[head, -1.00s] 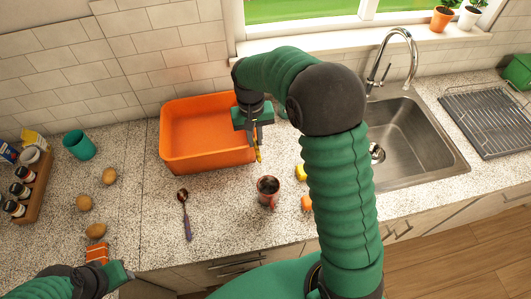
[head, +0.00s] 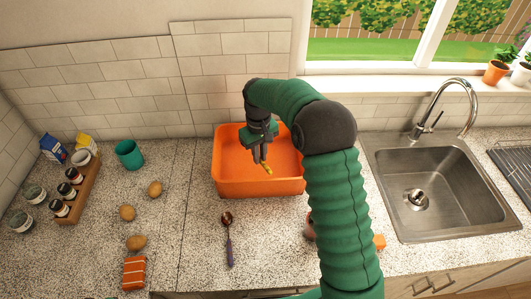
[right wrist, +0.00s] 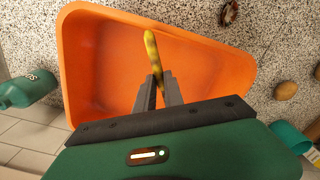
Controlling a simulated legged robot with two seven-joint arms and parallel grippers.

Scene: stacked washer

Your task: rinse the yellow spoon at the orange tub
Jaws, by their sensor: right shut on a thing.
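The orange tub (head: 240,188) stands on the counter against the back wall, left of the sink; its inside looks empty. My right gripper (head: 263,160) is shut on the yellow spoon (head: 268,170) and holds it over the tub's opening. In the right wrist view the spoon (right wrist: 151,47) sticks out beyond the fingertips (right wrist: 160,82), with the tub (right wrist: 215,72) behind it. Only a yellow end of the spoon shows; the rest is hidden by the gripper. My left gripper is out of view.
A purple-handled spoon (head: 230,245) lies in front of the tub. A mug (head: 309,229) is mostly hidden by my right arm. The sink (head: 470,228) is at the right. A teal cup (head: 129,155), several potatoes (head: 127,213) and a spice rack (head: 79,188) stand left.

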